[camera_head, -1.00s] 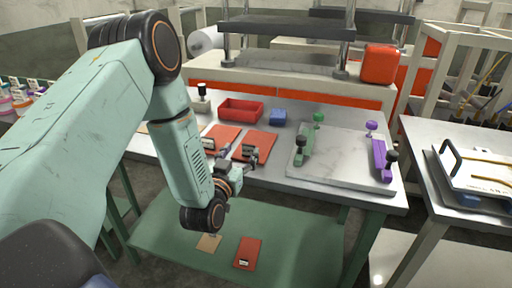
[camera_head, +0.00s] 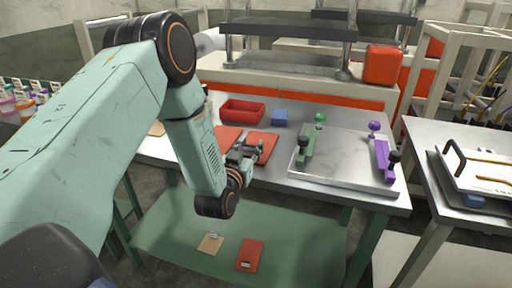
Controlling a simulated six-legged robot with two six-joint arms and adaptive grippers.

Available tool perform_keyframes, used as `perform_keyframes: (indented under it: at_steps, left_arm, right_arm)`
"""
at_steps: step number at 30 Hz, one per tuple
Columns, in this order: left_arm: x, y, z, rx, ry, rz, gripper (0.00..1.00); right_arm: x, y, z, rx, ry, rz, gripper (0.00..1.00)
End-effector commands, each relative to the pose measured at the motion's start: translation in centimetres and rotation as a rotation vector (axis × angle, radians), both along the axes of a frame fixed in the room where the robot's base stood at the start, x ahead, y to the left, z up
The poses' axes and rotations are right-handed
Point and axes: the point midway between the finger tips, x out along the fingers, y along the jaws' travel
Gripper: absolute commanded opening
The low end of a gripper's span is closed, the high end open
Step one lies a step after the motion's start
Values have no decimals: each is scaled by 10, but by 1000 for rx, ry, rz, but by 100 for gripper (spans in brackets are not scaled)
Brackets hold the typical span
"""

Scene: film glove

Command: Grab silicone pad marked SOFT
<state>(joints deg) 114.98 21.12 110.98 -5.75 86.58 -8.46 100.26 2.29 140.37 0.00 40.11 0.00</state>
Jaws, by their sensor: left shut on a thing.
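Two flat red-orange pads lie side by side on the metal bench. The right pad (camera_head: 267,142) is at my left gripper (camera_head: 246,150), whose jaws are shut on its near edge and cover part of it. The left pad (camera_head: 226,134) is partly hidden behind my arm and gripper. No marking on either pad can be read from here. Another red pad (camera_head: 250,252) with a small pale label lies on the green lower shelf. The right gripper is not in view.
A metal plate (camera_head: 343,160) with a green clamp (camera_head: 307,146) and a purple clamp (camera_head: 382,155) is to the right. A tan piece (camera_head: 210,243) lies on the lower shelf (camera_head: 300,235).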

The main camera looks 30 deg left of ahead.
Motion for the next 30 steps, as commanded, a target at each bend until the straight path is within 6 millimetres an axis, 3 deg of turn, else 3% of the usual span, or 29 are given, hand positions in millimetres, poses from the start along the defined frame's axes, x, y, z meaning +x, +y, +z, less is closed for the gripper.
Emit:
perform_keyframes:
  at_steps: [10,19,30]
  left_arm:
    - [0,0,0,0,-1,0,0]
    - [0,0,5,0,-3,1,0]
    - [0,1,73,-2,-7,2,0]
  right_arm:
    - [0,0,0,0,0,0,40]
    - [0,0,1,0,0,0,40]
    - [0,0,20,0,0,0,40]
